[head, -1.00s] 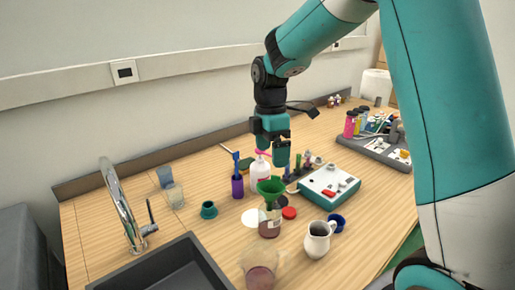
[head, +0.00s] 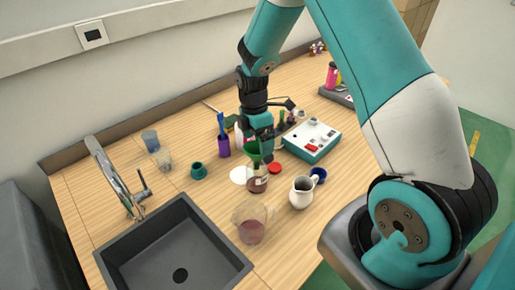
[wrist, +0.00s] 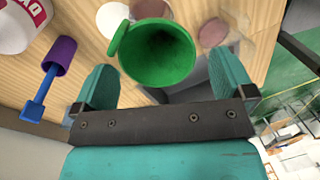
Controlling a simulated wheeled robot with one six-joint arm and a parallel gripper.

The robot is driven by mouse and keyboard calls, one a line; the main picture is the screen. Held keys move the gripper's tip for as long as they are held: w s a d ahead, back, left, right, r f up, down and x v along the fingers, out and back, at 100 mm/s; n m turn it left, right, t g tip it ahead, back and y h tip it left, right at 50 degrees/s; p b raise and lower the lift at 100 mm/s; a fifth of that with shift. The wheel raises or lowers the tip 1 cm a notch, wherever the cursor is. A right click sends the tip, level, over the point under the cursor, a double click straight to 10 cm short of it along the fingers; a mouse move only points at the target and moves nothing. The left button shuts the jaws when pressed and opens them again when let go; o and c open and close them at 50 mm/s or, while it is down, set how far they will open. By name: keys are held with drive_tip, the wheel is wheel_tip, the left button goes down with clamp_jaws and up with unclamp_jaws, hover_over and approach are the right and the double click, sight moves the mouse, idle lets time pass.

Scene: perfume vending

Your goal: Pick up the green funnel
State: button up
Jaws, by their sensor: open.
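The green funnel (head: 253,149) sits upright in the mouth of a glass bottle (head: 257,181) holding dark red liquid. In the wrist view the funnel (wrist: 157,52) shows its wide round mouth, with a tab at its left. My gripper (wrist: 165,80) is open, with one teal finger to the left and one to the right of the funnel, a little short of it in the picture. In the head view my gripper (head: 262,143) is right at the funnel and partly hides it. Whether a finger touches the funnel cannot be told.
A purple holder with a blue brush (head: 223,144) and a white bottle stand behind the funnel. A white pitcher (head: 301,192), a glass beaker (head: 250,224), a red lid (head: 275,168) and a white-and-teal device (head: 312,140) are close by. The sink (head: 172,250) is at front left.

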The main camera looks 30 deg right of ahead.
sight(257, 153)
drive_tip(key=shift+s+a+f+p, duration=0.1)
drive_tip(key=shift+f+p, duration=0.55)
drive_tip(key=shift+f, duration=0.65)
drive_tip(key=shift+s+a+f+p, duration=0.1)
drive_tip(key=shift+f+p, duration=0.55)
drive_tip(key=shift+f, duration=0.6)
drive_tip(key=c, duration=0.7)
drive_tip(key=shift+c, duration=0.2)
wheel_tip(257, 153, up, 19)
drive_tip(key=b, duration=0.5)
drive_tip(key=w+a+f+t+h+b, duration=0.1)
drive_tip(key=w+a+f+b, duration=0.1)
drive_tip(key=w+a+f, duration=0.7)
drive_tip(key=w+a+f+t+h+b, duration=0.1)
drive_tip(key=w+a+f+b, duration=0.1)
drive_tip(key=w+a+f, duration=0.6)
drive_tip(key=shift+s+d+f+b, duration=0.1)
drive_tip(key=shift+d+f+b, duration=0.6)
drive_tip(key=shift+f, duration=1.2)
drive_tip(key=shift+s+d+f+b, duration=0.1)
drive_tip(key=shift+d+f+b, duration=0.15)
drive_tip(key=shift+f+b, duration=1.3)
drive_tip(key=shift+s+d+f+b, duration=0.1)
drive_tip(key=shift+d+f+b, duration=0.4)
drive_tip(key=shift+f, duration=1.8)
